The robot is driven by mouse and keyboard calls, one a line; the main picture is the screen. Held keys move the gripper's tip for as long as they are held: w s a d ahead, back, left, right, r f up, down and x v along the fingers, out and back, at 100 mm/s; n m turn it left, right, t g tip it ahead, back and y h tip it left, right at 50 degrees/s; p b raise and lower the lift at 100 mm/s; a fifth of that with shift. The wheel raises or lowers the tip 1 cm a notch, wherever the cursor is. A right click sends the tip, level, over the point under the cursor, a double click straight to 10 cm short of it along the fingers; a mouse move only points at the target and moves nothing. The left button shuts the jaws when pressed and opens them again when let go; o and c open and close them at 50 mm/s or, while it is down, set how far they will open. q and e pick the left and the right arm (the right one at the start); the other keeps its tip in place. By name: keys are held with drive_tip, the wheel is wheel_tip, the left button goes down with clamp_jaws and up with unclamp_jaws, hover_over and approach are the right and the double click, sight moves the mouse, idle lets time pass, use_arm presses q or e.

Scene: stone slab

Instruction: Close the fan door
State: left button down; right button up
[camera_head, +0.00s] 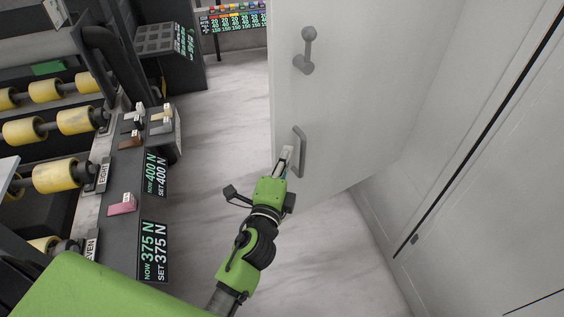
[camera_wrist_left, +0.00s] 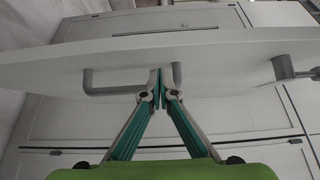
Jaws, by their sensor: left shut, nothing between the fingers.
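The fan door is a tall pale grey panel (camera_head: 345,95) standing open, angled out from the wall at right. It carries a grey bar handle (camera_head: 302,150) near its free edge and a grey knob lever (camera_head: 307,52) higher up. My left gripper (camera_head: 287,154) is shut and empty, its tips beside the bar handle. In the left wrist view the closed fingertips (camera_wrist_left: 161,84) cross the span of the handle (camera_wrist_left: 108,92), close to the door panel (camera_wrist_left: 215,55). I cannot tell whether they touch it. The lever (camera_wrist_left: 290,68) is to the right. My right gripper is not in view.
A machine with yellow rollers (camera_head: 62,175) and a dark control ledge (camera_head: 125,195) stands at left. A pale wall of panels (camera_head: 480,150) is at right. Marbled floor (camera_head: 225,105) is clear between machine and door. A dark cabinet (camera_head: 165,45) stands farther back.

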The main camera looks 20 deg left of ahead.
use_arm(q)
drive_tip(key=shift+w+a, duration=0.1)
drive_tip(key=shift+w, duration=1.35)
